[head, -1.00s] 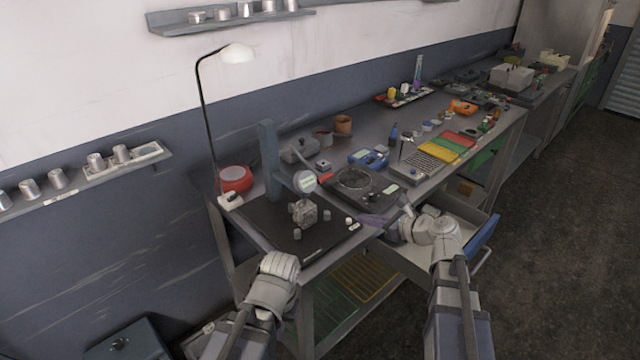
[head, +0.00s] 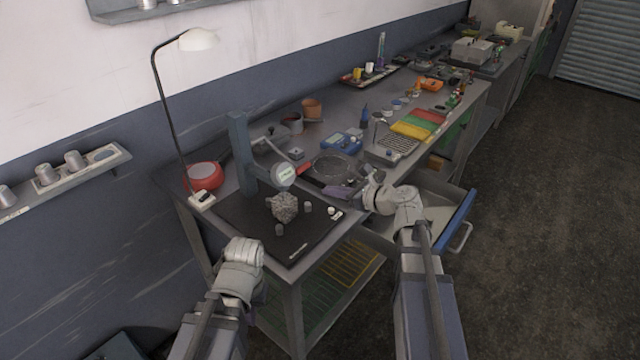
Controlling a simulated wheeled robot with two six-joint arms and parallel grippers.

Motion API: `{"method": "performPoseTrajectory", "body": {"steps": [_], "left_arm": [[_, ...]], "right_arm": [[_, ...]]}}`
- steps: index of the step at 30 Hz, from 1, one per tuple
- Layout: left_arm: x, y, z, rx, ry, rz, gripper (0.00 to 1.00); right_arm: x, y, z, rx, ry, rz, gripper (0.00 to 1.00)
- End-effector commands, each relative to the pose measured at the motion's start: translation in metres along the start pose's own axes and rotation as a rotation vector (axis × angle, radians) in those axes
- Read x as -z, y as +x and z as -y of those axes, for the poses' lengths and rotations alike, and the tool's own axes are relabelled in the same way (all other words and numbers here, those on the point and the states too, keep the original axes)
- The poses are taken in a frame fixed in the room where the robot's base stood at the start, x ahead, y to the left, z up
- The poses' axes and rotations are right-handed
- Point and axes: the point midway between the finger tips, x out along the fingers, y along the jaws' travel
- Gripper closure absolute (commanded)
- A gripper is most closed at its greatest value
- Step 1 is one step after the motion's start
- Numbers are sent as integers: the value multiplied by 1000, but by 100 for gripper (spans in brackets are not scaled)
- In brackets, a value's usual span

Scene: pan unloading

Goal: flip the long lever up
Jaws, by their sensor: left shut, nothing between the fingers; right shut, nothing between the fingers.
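A grey lever arm with a red handle (head: 304,169) belongs to the upright stand (head: 242,155) on the black mat (head: 235,212); I cannot tell if it is the long lever. A round dial (head: 285,175) sits beside the handle. My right gripper (head: 338,192) is shut and empty, low over the table right of the dial and in front of the round dark plate device (head: 332,167). My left gripper (head: 259,291) is shut and mostly hidden behind its wrist, in front of the table's near edge, away from the stand.
A knobbly grey block (head: 284,207) and small pegs stand on the mat. A lamp (head: 198,40) and red round container (head: 204,176) are at the left. An open drawer (head: 462,215) sticks out at the right. Coloured trays (head: 412,130) lie farther back.

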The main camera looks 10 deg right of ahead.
Motion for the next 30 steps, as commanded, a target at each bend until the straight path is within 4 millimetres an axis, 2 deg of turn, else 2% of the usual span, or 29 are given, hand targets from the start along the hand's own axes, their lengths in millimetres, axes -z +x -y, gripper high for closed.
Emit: {"method": "performPoseTrajectory", "body": {"steps": [6, 14, 16, 21, 30], "left_arm": [[1, 18, -2, 0, 0, 0, 100], [2, 35, -3, 0, 0, 0, 100], [1, 19, -2, 0, 0, 0, 100], [0, 3, 0, 0, 0, 0, 100], [0, -8, 1, 0, 0, 0, 100]], "right_arm": [[3, 44, 1, -5, -2, -1, 100], [3, 93, 1, -4, -2, 0, 100], [-12, 88, 0, -1, -1, 0, 100], [-27, 81, 0, -1, -1, 0, 100], [-38, 78, 0, -1, -1, 0, 100]]}}
